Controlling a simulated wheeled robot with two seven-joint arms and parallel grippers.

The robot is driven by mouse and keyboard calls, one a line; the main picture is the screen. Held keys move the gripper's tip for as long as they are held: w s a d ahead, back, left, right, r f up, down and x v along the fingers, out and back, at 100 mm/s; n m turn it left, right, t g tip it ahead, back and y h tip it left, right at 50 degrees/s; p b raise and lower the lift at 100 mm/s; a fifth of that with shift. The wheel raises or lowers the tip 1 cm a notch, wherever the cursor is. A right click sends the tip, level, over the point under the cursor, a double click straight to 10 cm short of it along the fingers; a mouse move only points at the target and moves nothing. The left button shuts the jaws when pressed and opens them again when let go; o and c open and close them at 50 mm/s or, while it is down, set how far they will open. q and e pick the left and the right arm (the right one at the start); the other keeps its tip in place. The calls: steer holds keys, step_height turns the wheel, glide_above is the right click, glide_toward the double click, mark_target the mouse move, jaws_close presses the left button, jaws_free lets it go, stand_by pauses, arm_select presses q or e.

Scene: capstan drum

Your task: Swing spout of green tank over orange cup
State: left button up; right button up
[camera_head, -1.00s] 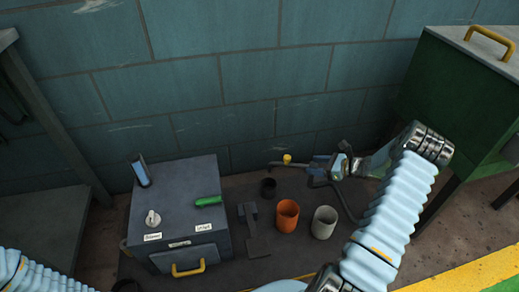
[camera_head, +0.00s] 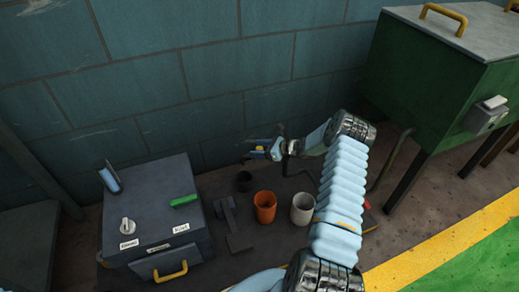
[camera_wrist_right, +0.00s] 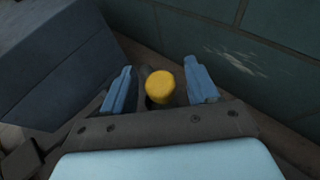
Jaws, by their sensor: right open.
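The green tank (camera_head: 425,85) stands at the right against the wall. Its thin dark pipe (camera_head: 393,160) shows beside a table leg; my right arm hides much of the spout. A yellow knob (camera_head: 259,148) shows near the spout's left end, behind the cups. My right gripper (camera_head: 265,151) is open around this knob. In the right wrist view the yellow knob (camera_wrist_right: 160,86) lies between the two blue fingers, with gaps on both sides. The orange cup (camera_head: 265,207) stands upright in front of the gripper. My left gripper is out of view.
A grey cup (camera_head: 302,209) stands right of the orange one, close to my right forearm. A dark grey box (camera_head: 160,225) with a green handle (camera_head: 184,201) stands at left. The blue wall (camera_head: 200,80) is close behind.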

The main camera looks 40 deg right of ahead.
jaws_close()
stand_by(0.3)
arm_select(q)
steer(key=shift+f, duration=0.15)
